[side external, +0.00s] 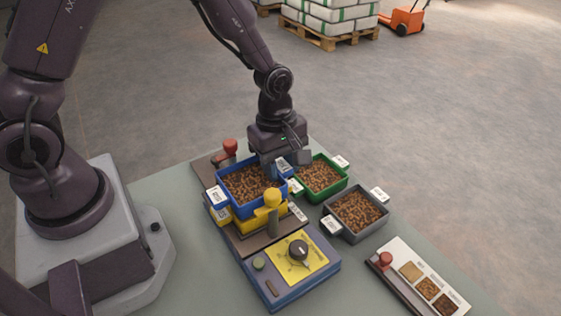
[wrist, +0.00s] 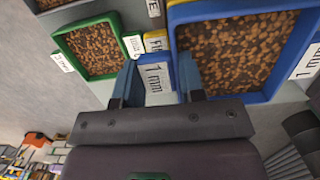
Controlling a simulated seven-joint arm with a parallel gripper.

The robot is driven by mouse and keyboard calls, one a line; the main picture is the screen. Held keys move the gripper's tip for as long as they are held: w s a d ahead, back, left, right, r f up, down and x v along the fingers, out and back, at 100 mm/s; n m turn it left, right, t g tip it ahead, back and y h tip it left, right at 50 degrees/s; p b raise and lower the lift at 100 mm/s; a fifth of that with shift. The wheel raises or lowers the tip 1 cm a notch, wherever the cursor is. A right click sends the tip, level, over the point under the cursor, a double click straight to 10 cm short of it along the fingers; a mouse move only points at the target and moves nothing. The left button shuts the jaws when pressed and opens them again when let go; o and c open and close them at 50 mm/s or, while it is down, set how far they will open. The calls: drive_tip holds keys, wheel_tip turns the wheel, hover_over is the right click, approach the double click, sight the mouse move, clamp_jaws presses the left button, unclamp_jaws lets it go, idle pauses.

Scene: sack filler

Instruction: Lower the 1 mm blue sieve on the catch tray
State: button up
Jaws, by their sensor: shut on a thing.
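The blue sieve (side external: 241,211), filled with brown pellets, is level directly over a yellow tray (side external: 250,224) on the shaker base. In the wrist view the blue sieve (wrist: 268,97) fills the right side, with a yellow rim (wrist: 200,12) showing at its far edge. My gripper (side external: 283,162) is shut on the sieve's blue tab, marked 1 mm; the fingers also show in the wrist view (wrist: 157,78). I cannot tell whether the sieve touches the yellow tray or hangs slightly above it. The yellow tray's inside is hidden.
A green sieve (side external: 344,186) of pellets stands close right of my gripper, with a grey tray (side external: 352,237) nearer the front. A yellow-topped post (side external: 272,198) and a red knob (side external: 230,146) flank the stack. A sample board (side external: 418,276) lies front right.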

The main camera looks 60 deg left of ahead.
drive_tip(key=shift+f, duration=0.45)
idle(1.0)
drive_tip(key=o, duration=1.6)
drive_tip(key=shift+r, duration=0.1)
drive_tip(key=shift+r, duration=3.95)
